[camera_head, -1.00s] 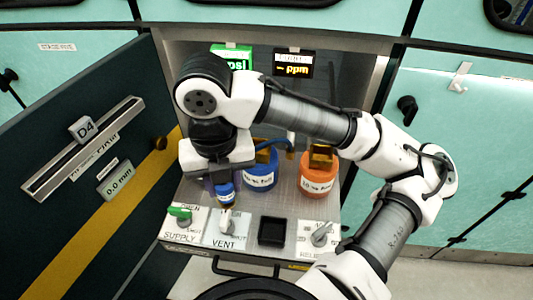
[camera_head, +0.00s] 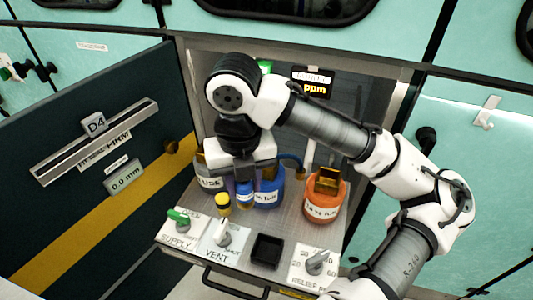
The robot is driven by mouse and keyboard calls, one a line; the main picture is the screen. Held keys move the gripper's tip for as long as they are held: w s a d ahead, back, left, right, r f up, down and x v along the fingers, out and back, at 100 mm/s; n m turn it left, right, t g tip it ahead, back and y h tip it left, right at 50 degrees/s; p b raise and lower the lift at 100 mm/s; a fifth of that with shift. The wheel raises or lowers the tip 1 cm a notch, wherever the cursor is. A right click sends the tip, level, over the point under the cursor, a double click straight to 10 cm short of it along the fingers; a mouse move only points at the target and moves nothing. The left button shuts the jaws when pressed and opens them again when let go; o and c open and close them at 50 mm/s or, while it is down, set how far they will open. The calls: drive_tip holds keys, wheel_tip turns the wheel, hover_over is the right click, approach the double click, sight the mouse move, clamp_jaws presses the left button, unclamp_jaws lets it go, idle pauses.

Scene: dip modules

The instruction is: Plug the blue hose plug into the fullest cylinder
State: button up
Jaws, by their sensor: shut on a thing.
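My gripper (camera_head: 243,176) points down over the panel and is shut on the blue hose plug (camera_head: 244,191), which has a white label. The plug hangs just in front and left of the blue cylinder (camera_head: 269,190); I cannot tell if they touch. An orange cylinder (camera_head: 322,202) with a brass-coloured top stands to the right. A third, grey cylinder (camera_head: 208,180) is partly hidden behind my gripper on the left. Fill levels cannot be read.
A yellow-topped piece (camera_head: 222,203) stands at the front left. Near the front edge are the green-handled SUPPLY valve (camera_head: 180,220), the VENT valve (camera_head: 223,238), a dark square recess (camera_head: 267,250) and a relief knob (camera_head: 317,262). An open dark door (camera_head: 90,190) borders the left side. A ppm display (camera_head: 313,84) is behind.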

drive_tip(key=w+d, duration=0.1)
drive_tip(key=w, duration=0.3)
drive_tip(key=w+d+f+p, duration=0.1)
drive_tip(key=w, duration=0.3)
drive_tip(key=w+d+f, duration=0.1)
drive_tip(key=w+d, duration=0.1)
drive_tip(key=w, duration=0.2)
drive_tip(key=shift+w+d+f+p, duration=0.1)
drive_tip(key=shift+w+f+p, duration=0.15)
drive_tip(key=shift+p, duration=0.1)
drive_tip(key=shift+f, duration=0.5)
drive_tip(key=shift+f, duration=0.2)
drive_tip(key=o, duration=1)
drive_tip(key=shift+o, duration=0.2)
